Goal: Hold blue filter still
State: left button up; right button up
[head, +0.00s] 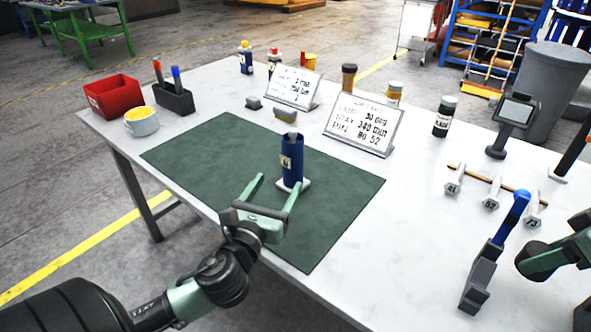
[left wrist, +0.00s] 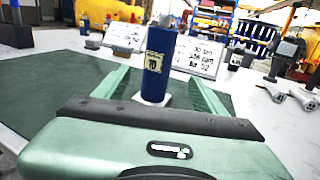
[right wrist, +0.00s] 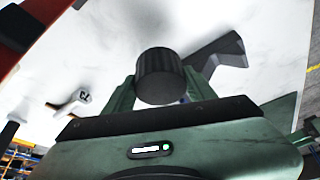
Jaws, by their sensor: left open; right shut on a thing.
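The blue filter (head: 292,165) is an upright blue cylinder with a pale label. It stands on a small white base on the green mat (head: 210,160). My left gripper (head: 279,182) is open, low over the mat, with its fingers pointing at the filter. In the left wrist view the filter (left wrist: 158,68) stands between the two fingers, with gaps on both sides. My right gripper (head: 530,265) is at the right edge of the head view. In the right wrist view it is shut on a dark ribbed cylinder (right wrist: 159,77), seen end-on; what it belongs to is unclear.
Two tilted signs (head: 362,127) stand behind the mat, with several bottles around them. A red bin (head: 113,97), cup (head: 141,122) and pen holder (head: 174,98) are at left. A blue-handled tool (head: 514,212) stands at right in a dark block (head: 480,280). The mat's left half is clear.

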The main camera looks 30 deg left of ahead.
aim_at(290, 161)
pick_arm(q)
jog(key=shift+s, duration=0.1)
jog(key=x, duration=0.7)
jog(key=shift+f+p, duration=0.1)
jog(key=shift+p, duration=0.25)
jog(key=shift+r+p+x, duration=0.15)
jog(key=shift+p+x, duration=0.05)
jog(key=shift+x, duration=1.2)
jog(key=shift+r+p+x, duration=0.15)
jog(key=shift+x, duration=1.25)
jog(key=shift+s+a, duration=0.1)
grip_shut()
jog(key=shift+r, duration=0.1)
